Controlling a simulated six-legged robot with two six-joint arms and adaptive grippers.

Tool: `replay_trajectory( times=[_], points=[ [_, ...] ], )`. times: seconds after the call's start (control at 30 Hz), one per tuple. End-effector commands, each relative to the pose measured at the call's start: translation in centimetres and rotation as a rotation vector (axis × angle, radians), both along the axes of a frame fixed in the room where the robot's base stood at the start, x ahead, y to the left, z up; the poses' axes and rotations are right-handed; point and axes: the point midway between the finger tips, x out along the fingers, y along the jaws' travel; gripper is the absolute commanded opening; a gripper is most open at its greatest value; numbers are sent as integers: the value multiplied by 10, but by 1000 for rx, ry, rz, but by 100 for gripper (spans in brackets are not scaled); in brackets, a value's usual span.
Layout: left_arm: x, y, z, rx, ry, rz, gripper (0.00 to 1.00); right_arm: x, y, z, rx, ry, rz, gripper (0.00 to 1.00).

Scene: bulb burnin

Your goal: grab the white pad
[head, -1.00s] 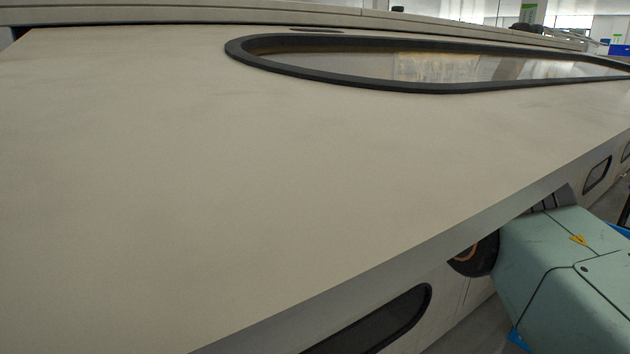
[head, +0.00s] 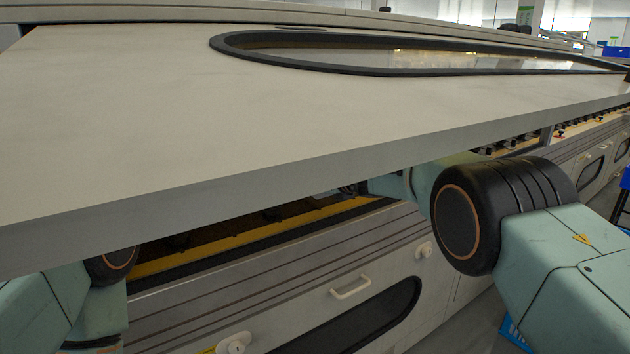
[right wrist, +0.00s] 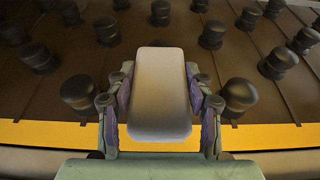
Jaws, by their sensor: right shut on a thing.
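The white pad (right wrist: 161,90) is a pale block with rounded edges in the middle of the right wrist view. My right gripper (right wrist: 160,80) is shut on it, with one finger against each long side. In the head view my right arm reaches under a large pale lid (head: 150,130), whose edge hides the pad and most of that gripper. My left arm shows at the lower left of the head view, and its gripper is hidden behind the lid.
The lid has a long black-framed window (head: 420,60). Below its front edge, a dark bed with a yellow strip (head: 260,233) shows. Several black round posts (right wrist: 80,92) stand on the bed around the pad. The cabinet front has a white handle (head: 350,288).

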Motion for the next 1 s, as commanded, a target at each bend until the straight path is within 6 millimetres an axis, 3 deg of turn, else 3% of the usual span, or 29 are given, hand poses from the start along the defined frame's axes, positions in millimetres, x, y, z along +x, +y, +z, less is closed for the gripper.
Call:
replay_trajectory(
  times=[0.1,0.13,0.4,1.0],
  points=[
    [0,0,0,0,0,0,40,0,1,-3,-2,4,1,21],
    [0,0,0,0,0,0,40,0,1,-3,-2,4,1,54],
    [0,0,0,0,0,0,40,0,1,-3,-1,3,1,77],
    [0,0,0,0,0,0,40,-9,-6,2,-1,5,3,78]
  ],
)
